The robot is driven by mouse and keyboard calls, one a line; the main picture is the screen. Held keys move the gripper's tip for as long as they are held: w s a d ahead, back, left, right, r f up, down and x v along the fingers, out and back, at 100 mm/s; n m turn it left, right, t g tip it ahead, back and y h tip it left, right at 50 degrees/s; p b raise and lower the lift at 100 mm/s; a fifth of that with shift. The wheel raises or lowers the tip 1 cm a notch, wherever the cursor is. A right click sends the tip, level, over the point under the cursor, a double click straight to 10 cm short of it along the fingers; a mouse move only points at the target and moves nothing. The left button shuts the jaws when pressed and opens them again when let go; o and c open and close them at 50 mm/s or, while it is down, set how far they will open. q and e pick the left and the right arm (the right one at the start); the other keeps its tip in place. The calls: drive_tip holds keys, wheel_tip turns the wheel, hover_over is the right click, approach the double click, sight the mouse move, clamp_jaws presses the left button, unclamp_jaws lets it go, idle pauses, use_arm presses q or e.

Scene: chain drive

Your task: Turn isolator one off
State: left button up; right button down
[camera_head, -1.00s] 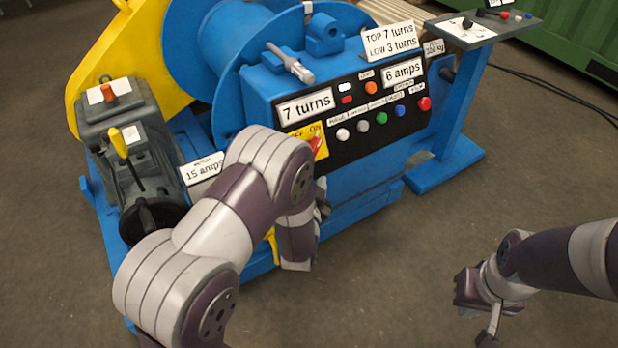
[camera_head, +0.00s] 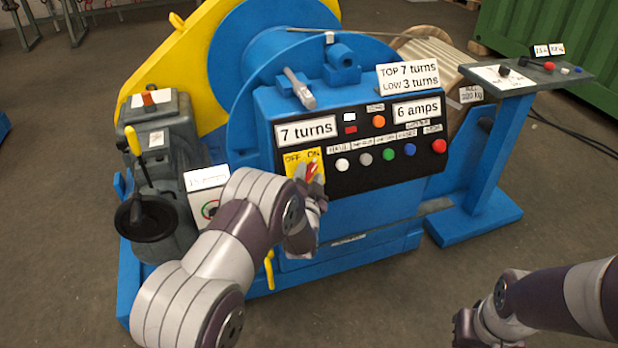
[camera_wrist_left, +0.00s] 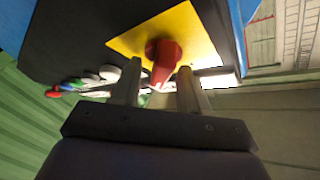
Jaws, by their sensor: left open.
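The isolator is a yellow plate (camera_head: 291,160) marked OFF and ON, with a red handle (camera_head: 312,169), at the left end of the black control panel. The handle points up toward the ON side in the head view. My left gripper (camera_head: 308,181) is right at the handle and partly covers it. In the left wrist view my left gripper (camera_wrist_left: 160,85) is open, and the red handle (camera_wrist_left: 163,58) lies at and between the fingertips; I cannot tell whether they touch it. My right gripper (camera_head: 468,328) is low at the right, apart from the machine, its fingers unclear.
Several coloured buttons, including a white one (camera_head: 342,165), sit right of the isolator. A yellow-handled lever (camera_head: 132,140) stands at the left. A blue pedestal with a small console (camera_head: 525,75) stands at the right. The floor in front is clear.

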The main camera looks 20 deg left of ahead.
use_arm(q)
clamp_jaws()
